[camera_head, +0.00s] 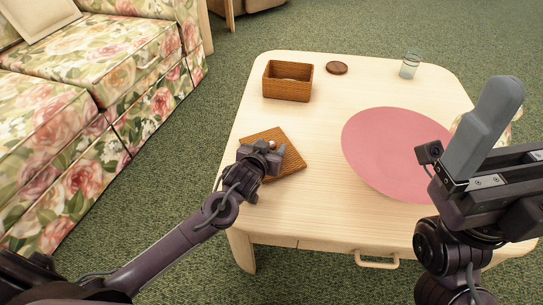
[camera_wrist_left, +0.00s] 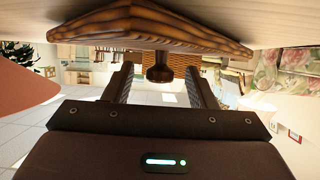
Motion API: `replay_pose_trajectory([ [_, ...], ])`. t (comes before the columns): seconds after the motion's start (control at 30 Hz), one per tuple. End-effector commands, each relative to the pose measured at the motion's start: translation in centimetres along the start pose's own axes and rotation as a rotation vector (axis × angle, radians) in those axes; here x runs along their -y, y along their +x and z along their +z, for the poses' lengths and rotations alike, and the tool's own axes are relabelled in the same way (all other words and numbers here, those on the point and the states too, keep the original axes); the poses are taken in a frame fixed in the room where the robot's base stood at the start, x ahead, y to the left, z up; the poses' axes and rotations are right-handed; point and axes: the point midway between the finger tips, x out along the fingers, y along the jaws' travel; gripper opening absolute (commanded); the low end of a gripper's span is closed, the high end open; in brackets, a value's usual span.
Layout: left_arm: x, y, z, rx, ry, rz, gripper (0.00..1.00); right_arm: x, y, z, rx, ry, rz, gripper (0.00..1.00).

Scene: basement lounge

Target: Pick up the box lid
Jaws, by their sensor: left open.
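The brown wooden box lid (camera_head: 292,163) lies flat on the table, in front of the open brown box (camera_head: 287,92). My left gripper (camera_head: 270,153) is over the lid and hides part of it in the head view. In the left wrist view, the picture looks upside down and the lid (camera_wrist_left: 150,25) spans the top. Its dark round knob (camera_wrist_left: 160,73) shows between the two spread fingers of the left gripper (camera_wrist_left: 160,85). The fingers stand apart on either side of the knob; contact is not visible. My right gripper (camera_head: 482,128) is raised at the right, its opening unclear.
The pale table (camera_head: 310,210) also bears a large pink round plate (camera_head: 390,150), a dark brown disc (camera_head: 337,68) and a small glass jar (camera_head: 410,64). A flowered sofa (camera_head: 120,60) stands to the left. The table's front left is clear.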

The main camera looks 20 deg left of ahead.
Motion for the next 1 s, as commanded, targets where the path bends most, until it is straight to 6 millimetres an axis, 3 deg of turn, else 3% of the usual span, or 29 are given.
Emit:
replay_pose_trajectory([
  [0.17, -0.02, -0.03, -0.05, 0.001, 0.000, 0.000, 0.51, -0.01, 0.08, 0.00, 0.000, 0.000, 0.000, 1.00],
  [0.57, -0.01, -0.05, -0.02, 0.001, -0.001, 0.000, 0.00, -0.01, 0.08, -0.01, 0.000, 0.000, 0.000, 1.00],
  [1.0, -0.02, -0.41, -0.96, 0.000, -0.001, 0.000, 0.00, -0.06, 0.57, -0.04, 0.000, -0.001, 0.001, 1.00],
])
